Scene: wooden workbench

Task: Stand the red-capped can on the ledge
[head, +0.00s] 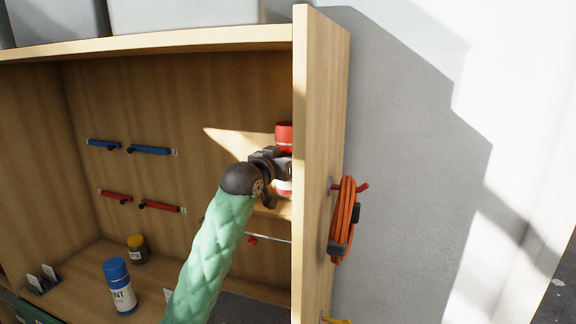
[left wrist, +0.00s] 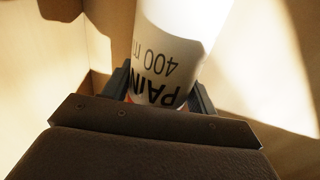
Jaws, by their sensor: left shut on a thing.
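The red-capped can (head: 284,134) is upright in the right corner of the cabinet, its red cap on top. Its white body (left wrist: 170,62) with black "PAINT 400 ml" lettering fills the middle of the left wrist view. My left gripper (head: 278,166) is shut on the can, with one finger on each side of it in the left wrist view (left wrist: 160,88). The wooden ledge (head: 272,208) is just below the can, beside the right side panel. The gripper partly hides the can, and I cannot tell whether its base touches the ledge. My right gripper is out of view.
The cabinet's right side panel (head: 312,150) stands close beside the can. An orange cable coil (head: 344,222) hangs on its outside. A blue-capped can (head: 119,288) and a yellow-capped jar (head: 136,250) stand below. Blue (head: 149,150) and red (head: 159,206) bars are on the back panel.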

